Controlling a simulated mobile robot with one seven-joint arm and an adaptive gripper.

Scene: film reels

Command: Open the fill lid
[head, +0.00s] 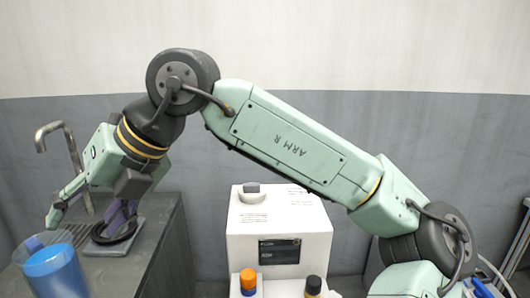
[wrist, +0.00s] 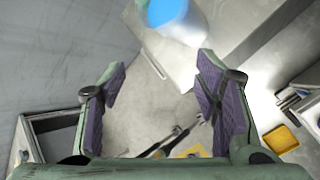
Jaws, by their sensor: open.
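The white box-shaped machine (head: 279,235) stands in the middle of the head view. My gripper (head: 85,212) is far to the left of the machine, pointing down over the dark counter. In the wrist view my gripper (wrist: 161,78) has its purple-padded fingers wide apart, with nothing between them. The machine cannot be made out clearly in the wrist view.
A clear jug with blue contents (head: 55,271) is at the lower left, near my gripper. A black ring (head: 112,233) lies on a grey plate on the counter (head: 160,240). A metal tap (head: 66,150) stands behind. Orange-capped (head: 248,278) and black-capped (head: 313,285) bottles stand before the machine.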

